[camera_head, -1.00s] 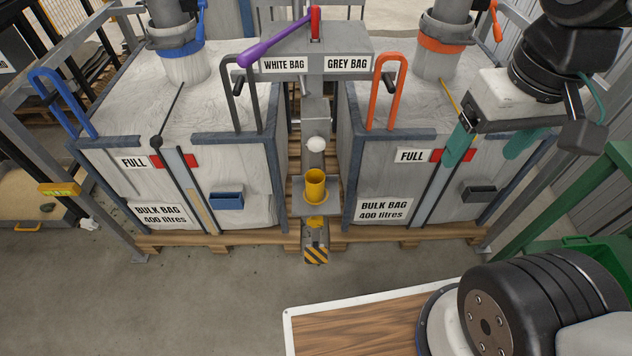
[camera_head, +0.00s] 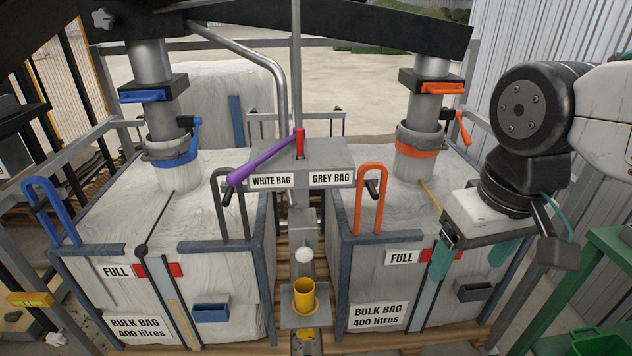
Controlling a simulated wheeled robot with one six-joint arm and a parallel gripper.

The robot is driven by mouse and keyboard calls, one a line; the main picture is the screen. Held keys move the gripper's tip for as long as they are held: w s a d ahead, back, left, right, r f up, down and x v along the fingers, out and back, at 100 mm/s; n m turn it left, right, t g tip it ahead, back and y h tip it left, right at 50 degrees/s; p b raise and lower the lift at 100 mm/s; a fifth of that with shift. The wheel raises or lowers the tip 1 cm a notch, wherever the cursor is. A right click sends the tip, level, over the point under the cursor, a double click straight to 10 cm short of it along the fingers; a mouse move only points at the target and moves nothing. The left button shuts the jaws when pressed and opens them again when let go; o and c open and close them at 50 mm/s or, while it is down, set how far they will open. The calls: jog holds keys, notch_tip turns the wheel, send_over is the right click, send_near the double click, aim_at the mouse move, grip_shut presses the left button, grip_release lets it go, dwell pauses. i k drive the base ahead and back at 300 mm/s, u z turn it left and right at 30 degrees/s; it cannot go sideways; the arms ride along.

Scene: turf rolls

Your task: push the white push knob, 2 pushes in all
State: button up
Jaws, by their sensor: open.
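The white push knob (camera_head: 304,255) is a small round ball at the front of the grey post between the two bulk bags. It stands just above a yellow cup (camera_head: 304,294). My gripper (camera_head: 472,256) is at the right, in front of the right bulk bag, with its two teal fingers pointing down. The fingers are wide apart with nothing between them. The gripper is well to the right of the knob and not touching it.
The left bulk bag (camera_head: 100,203) and right bulk bag (camera_head: 352,190) flank the knob. A purple lever (camera_head: 262,163) sits above the signs. A black handle (camera_head: 232,203) and orange handle (camera_head: 370,195) rise on either side. A green frame (camera_head: 562,290) stands at right.

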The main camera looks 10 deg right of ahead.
aim_at(304, 254)
jog(key=u, duration=2.45)
jog(key=k, duration=0.8)
jog(key=z, duration=1.5)
